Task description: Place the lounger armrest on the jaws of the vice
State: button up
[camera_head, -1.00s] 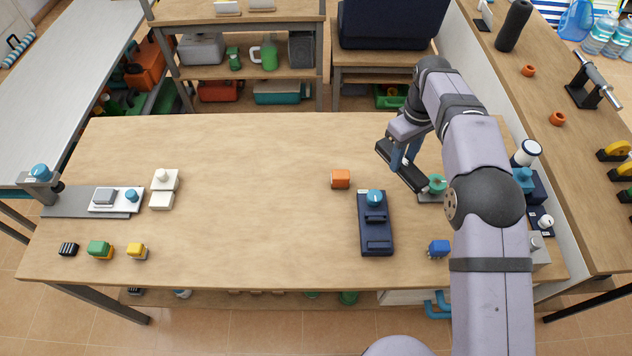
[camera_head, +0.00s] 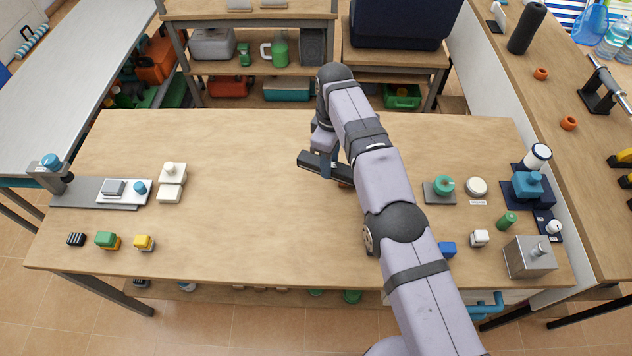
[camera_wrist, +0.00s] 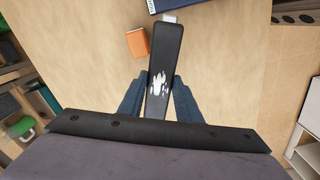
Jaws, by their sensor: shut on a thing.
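The lounger armrest is a long black bar (camera_wrist: 165,50) with a pale patch on its face and a light tip at its far end. My gripper (camera_wrist: 161,82) is shut on it, with blue fingers on both sides. In the head view the armrest (camera_head: 316,162) is held above the middle of the table, its right end hidden by my arm. A navy fixture that looks like the vice shows only as an edge (camera_wrist: 162,5) at the top of the wrist view. It is hidden behind my arm in the head view now.
An orange block (camera_wrist: 136,42) lies just left of the armrest in the wrist view. A teal round part on a grey plate (camera_head: 439,195), a white disc (camera_head: 476,186) and a grey box (camera_head: 530,257) stand at right. The table's left-centre is clear.

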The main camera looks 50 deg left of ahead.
notch_tip(320, 180, down, 5)
jog(key=b, duration=0.3)
jog(key=shift+b, duration=0.35)
jog(key=shift+f+p, duration=0.65)
jog(key=shift+f, duration=1.5)
jog(key=shift+f, duration=0.2)
jog(key=o, duration=1.2)
jog(key=shift+r, duration=0.15)
notch_tip(320, 180, up, 10)
jog(key=p, duration=0.3)
jog(key=shift+r+p, duration=1.05)
jog(key=shift+p, duration=0.35)
